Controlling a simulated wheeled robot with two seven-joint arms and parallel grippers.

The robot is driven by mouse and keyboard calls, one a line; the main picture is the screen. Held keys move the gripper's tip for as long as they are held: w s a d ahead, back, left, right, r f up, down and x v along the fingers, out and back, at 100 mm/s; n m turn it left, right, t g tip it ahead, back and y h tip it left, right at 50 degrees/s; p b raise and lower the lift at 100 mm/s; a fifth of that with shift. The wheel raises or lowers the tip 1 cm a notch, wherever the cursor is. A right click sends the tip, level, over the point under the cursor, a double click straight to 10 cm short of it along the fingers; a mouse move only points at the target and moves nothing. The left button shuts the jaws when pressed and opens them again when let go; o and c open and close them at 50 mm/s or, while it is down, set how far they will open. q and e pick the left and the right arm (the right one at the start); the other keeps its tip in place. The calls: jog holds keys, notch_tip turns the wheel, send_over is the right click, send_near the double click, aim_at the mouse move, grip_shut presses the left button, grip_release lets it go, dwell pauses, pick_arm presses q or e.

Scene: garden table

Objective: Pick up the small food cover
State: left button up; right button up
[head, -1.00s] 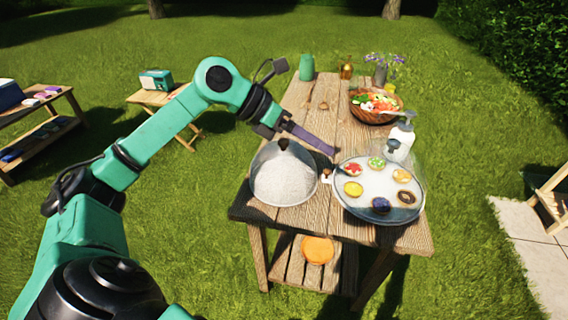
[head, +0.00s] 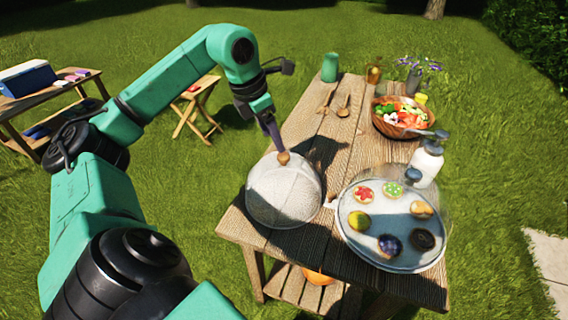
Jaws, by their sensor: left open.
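A pale mesh dome food cover (head: 284,195) with a brown wooden knob (head: 283,157) stands at the near left of the wooden table. My left gripper (head: 277,147) points down at the knob from above, its jaws open. Its fingertips are at or just behind the knob; I cannot tell whether they touch it. What lies under the mesh cover cannot be made out. My right gripper is not in view.
Right of the cover is a round tray (head: 362,241) of small pastries, seemingly under a clear dome. A white pump bottle (head: 427,163) and a salad bowl (head: 402,132) stand behind. A green cup (head: 330,67) is at the far end. The table's middle is mostly clear.

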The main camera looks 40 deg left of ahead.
aim_at(282, 155)
pick_arm(q)
jog(key=x, duration=0.3)
jog(key=shift+w+f, duration=0.1)
jog(key=shift+w, duration=0.2)
jog(key=p+x, duration=0.1)
jog(key=x, duration=0.3)
jog(key=shift+s+d, duration=0.1)
jog(key=shift+s, duration=0.05)
jog(key=shift+f, duration=0.4)
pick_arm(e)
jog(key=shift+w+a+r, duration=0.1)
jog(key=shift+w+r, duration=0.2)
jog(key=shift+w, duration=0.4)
pick_arm(q)
grip_shut()
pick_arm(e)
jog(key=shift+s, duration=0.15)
